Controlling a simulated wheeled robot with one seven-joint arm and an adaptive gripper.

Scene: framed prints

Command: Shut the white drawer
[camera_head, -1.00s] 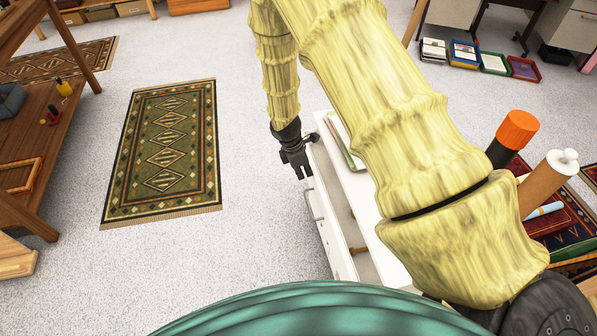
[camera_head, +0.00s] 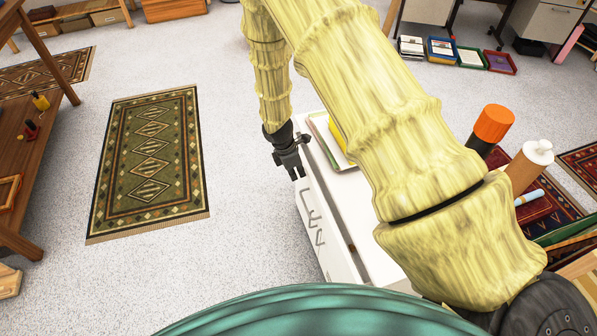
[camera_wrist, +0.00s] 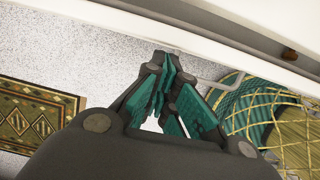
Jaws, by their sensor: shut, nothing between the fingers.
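The white drawer (camera_head: 308,208) is in the left side of a white cabinet in the head view, with grey bent handles on its front. A narrow dark gap shows between the drawer front and the cabinet top (camera_head: 372,222), so it stands slightly open. My gripper (camera_head: 297,172) is shut and empty, at the far end of the drawer front. In the wrist view, the shut fingertips (camera_wrist: 170,62) are at the white drawer front (camera_wrist: 215,58), near a grey handle (camera_wrist: 218,82). I cannot tell whether they touch. My arm hides part of the cabinet top.
A yellow item and papers (camera_head: 330,140) lie on the cabinet top. A green patterned rug (camera_head: 150,165) lies on open grey floor to the left. A wooden table (camera_head: 40,150) stands at far left. An orange-capped cylinder (camera_head: 493,124) and white-topped bottle (camera_head: 530,165) stand at right.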

